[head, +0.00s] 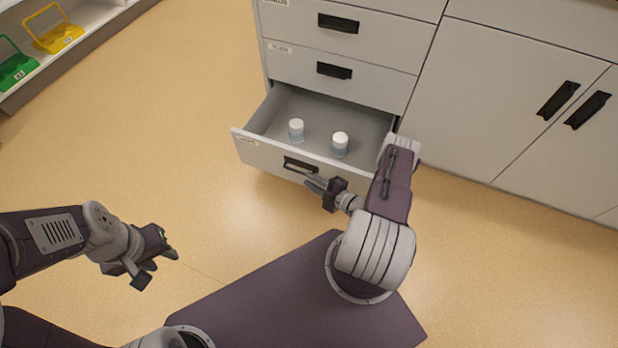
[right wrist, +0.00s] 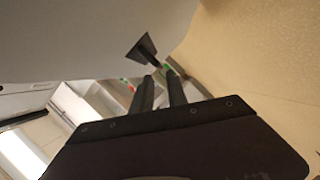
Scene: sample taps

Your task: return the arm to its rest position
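My right gripper (head: 314,182) is at the front of the open bottom drawer (head: 264,157), close to its black handle (head: 301,165). In the right wrist view, the two dark fingers (right wrist: 160,78) stand apart with an empty gap. A dark handle (right wrist: 142,48) shows just beyond the fingertips there; I cannot tell whether they touch it. My left gripper (head: 160,266) hangs over bare floor at the lower left, with its fingers spread and nothing between them. The right arm reaches forward and its forearm overlaps the drawer's right corner in the head view.
Two white-capped jars, a left one (head: 296,130) and a right one (head: 340,144), stand upright in the drawer. Closed drawers (head: 345,44) and cupboard doors (head: 515,110) surround it. A shelf at the upper left holds a yellow carrier (head: 56,38) and a green carrier (head: 16,70). The floor between is clear.

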